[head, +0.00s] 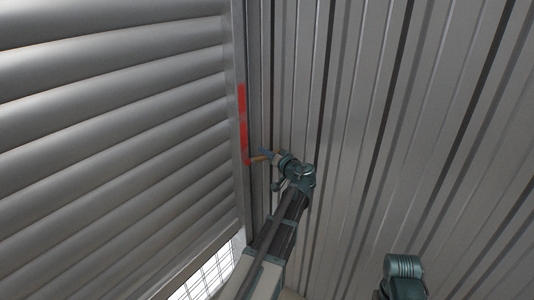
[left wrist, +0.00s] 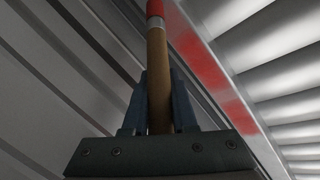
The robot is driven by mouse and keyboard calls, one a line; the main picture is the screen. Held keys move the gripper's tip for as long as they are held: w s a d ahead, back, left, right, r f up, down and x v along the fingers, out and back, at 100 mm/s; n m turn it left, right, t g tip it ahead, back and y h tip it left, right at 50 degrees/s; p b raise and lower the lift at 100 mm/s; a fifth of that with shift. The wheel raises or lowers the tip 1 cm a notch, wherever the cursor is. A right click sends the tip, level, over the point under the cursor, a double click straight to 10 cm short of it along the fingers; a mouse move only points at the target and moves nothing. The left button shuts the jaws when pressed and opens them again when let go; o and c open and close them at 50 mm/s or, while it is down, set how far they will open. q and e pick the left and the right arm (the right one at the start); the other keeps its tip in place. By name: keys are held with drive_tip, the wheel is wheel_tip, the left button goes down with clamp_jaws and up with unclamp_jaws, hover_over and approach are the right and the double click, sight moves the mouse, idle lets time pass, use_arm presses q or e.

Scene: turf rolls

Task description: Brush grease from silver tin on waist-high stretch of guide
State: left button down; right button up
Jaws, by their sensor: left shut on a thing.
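My left gripper (head: 267,155) is shut on a brush (head: 257,159) with a wooden handle. The handle (left wrist: 158,85) stands between the blue fingers in the left wrist view, with a metal ferrule and a red tip at the top edge. The guide (head: 237,60) is an upright metal channel along the shutter's right edge. A red stretch (head: 242,115) runs down it, and also shows in the left wrist view (left wrist: 203,65), uneven in tone. The brush head is at the red stretch's lower end; I cannot tell whether it touches. The silver tin is not in view.
A ribbed roller shutter (head: 110,120) fills the left. A corrugated metal wall (head: 400,120) stands right of the guide, close by my left arm. A bright grid-like opening (head: 208,278) shows below the shutter. Part of my right arm (head: 403,275) shows at lower right.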

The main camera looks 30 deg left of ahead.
drive_tip(key=shift+r+p, duration=1.75)
drive_tip(key=shift+r, duration=0.1)
drive_tip(key=shift+r, duration=0.1)
wheel_tip(320, 180, up, 7)
drive_tip(key=p, duration=0.7)
drive_tip(key=shift+r, duration=0.1)
drive_tip(key=shift+r+p, duration=1.8)
drive_tip(key=shift+p, duration=0.2)
drive_tip(key=shift+r+p, duration=1.85)
drive_tip(key=shift+r+p, duration=1.8)
drive_tip(key=shift+r, duration=0.05)
